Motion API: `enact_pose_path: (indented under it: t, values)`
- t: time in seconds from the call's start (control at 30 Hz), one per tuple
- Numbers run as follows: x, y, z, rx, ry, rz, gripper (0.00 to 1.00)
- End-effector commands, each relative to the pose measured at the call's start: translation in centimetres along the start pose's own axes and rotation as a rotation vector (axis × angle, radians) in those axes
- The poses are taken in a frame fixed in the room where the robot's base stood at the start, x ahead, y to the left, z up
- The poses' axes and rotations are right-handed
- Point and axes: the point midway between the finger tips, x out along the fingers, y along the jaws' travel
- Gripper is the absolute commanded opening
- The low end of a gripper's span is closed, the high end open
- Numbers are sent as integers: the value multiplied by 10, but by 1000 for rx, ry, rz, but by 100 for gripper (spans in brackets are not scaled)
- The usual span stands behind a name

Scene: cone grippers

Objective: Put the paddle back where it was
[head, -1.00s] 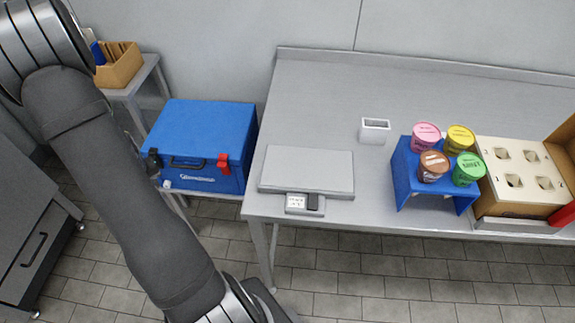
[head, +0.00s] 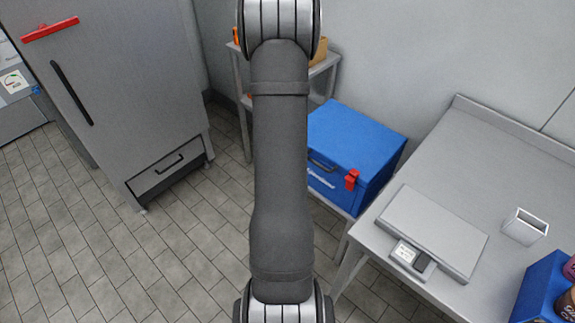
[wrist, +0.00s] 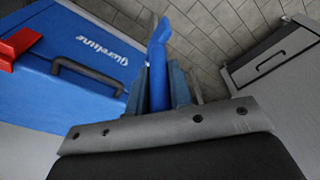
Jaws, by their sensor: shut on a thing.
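The blue paddle (wrist: 158,62) is in the wrist view, upright in the picture between the two fingers of my gripper (wrist: 160,82). The gripper is shut on it. The paddle's narrow end sticks out beyond the fingertips, over the tiled floor in the picture. The rest of it is hidden by the gripper body. In the head view my arm crosses the middle, and neither the gripper nor the paddle shows. A small white open-topped holder (head: 525,226) stands on the steel table; no paddle shows in it.
A blue cooler box (head: 352,150) with a red latch stands left of the steel table (head: 440,165); it also fills the left of the wrist view (wrist: 70,75). A scale (head: 432,233) and blue stand (head: 545,290) are on the table. A grey cabinet (head: 120,90) stands left.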

Motion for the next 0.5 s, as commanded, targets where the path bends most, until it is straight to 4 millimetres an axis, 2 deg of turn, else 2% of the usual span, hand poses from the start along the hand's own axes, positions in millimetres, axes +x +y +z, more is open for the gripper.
enact_pose_path:
  t: [0.27,0.5]
  values:
    - [-24,32,-69,-327,-5,-46,0]
    - [-66,65,-133,-589,4,-89,0]
